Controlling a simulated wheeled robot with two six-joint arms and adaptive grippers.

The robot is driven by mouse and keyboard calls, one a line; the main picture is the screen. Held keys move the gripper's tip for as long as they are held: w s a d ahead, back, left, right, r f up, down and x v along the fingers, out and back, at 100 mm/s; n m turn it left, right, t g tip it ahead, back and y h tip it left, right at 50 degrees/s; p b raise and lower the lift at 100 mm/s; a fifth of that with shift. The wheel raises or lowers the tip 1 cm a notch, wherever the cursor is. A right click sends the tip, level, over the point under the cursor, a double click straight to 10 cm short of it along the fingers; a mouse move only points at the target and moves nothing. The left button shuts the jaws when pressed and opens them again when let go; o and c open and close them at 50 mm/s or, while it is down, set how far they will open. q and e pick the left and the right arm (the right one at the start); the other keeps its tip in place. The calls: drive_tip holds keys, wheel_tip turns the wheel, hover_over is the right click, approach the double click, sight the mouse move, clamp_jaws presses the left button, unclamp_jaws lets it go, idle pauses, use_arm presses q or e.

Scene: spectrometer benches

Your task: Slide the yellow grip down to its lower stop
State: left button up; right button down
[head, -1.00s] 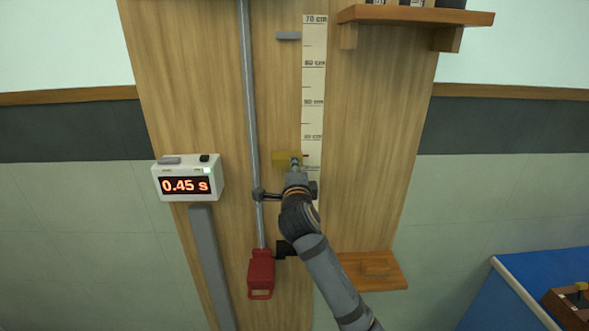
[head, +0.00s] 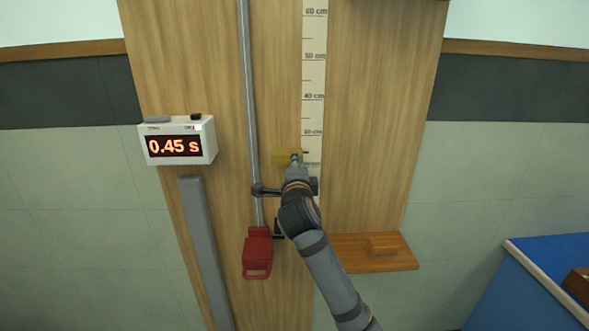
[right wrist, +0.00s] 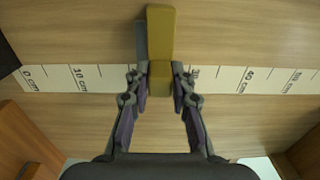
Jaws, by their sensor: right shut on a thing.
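The yellow grip (head: 280,156) is in front of the wooden board, just left of the paper scale (head: 313,75), near its 20 cm mark in the head view. My right gripper (head: 295,158) reaches it from below right. In the right wrist view the yellow grip (right wrist: 161,35) runs between the two fingers of my right gripper (right wrist: 160,78), which are shut on it. The fingers and arm hide part of the scale behind. I cannot make out the lower stop for certain. My left gripper is not in view.
A grey rod (head: 249,100) runs down the board to a red block (head: 257,255). A timer (head: 178,142) reading 0.45 s is at the left, above a grey bar (head: 205,250). A wooden shelf (head: 350,245) juts out at lower right. A blue bench (head: 530,290) stands beyond it.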

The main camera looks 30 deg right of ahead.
drive_tip(key=c, duration=1.2)
unclamp_jaws()
drive_tip(key=shift+f, duration=0.35)
drive_tip(key=shift+o, duration=0.2)
drive_tip(key=shift+w, duration=0.15)
drive_tip(key=v, duration=0.7)
drive_tip(key=shift+s, duration=0.25)
drive_tip(key=shift+r, duration=0.1)
